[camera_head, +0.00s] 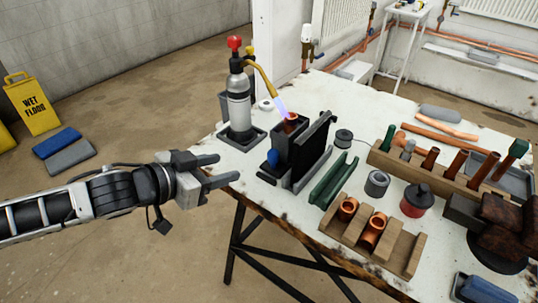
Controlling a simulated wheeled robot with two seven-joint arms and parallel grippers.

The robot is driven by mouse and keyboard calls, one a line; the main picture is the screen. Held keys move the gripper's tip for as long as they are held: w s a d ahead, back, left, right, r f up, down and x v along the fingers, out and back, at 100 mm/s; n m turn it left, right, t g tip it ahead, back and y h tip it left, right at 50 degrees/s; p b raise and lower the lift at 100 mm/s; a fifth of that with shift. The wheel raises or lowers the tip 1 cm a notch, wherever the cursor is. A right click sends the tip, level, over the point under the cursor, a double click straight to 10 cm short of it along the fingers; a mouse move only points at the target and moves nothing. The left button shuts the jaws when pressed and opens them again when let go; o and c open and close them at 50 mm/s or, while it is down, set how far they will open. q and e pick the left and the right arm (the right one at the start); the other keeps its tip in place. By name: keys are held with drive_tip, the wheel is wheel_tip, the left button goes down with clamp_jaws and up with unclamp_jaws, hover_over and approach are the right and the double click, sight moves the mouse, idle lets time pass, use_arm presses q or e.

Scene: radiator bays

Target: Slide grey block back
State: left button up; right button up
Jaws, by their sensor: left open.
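A dark grey block (288,151) stands upright on the white table, left of the table's middle, with a copper fitting (291,122) at its top. A taller dark panel (318,146) stands against its right side. A small blue part (272,157) shows at its lower left. My left gripper (228,168) is open and empty at the table's left edge, left of the block and apart from it. Its fingers point right, toward the block. My right gripper is not in view.
A torch bottle (239,100) with a red knob stands behind the block; its flame reaches the fitting. A green channel (333,180), a grey roll (377,183) and a wooden rack (373,236) with copper fittings stand to the right. The table's back middle is fairly clear.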

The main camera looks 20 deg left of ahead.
sight(269, 156)
use_arm(q)
drive_tip(key=x, duration=1.5)
drive_tip(key=shift+d+f, duration=0.1)
drive_tip(key=shift+c, duration=0.2)
